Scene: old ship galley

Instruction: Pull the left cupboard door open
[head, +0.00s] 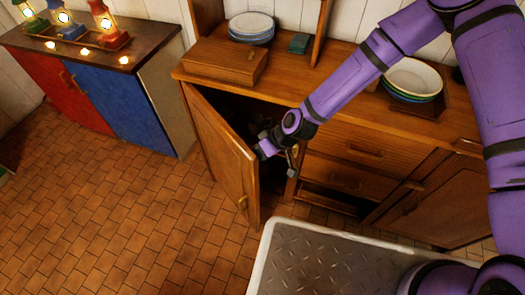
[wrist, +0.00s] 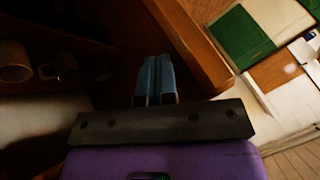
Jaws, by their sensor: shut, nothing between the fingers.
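Mugs (wrist: 58,67) sit in the dark cupboard interior. Drawers (head: 345,180) and a right door (head: 415,208) are beside the opening. A wooden box (head: 225,62) and plates (head: 251,27) stand on top. A red and blue cabinet (head: 122,105) is left; the tiled floor (head: 120,200) between is clear.

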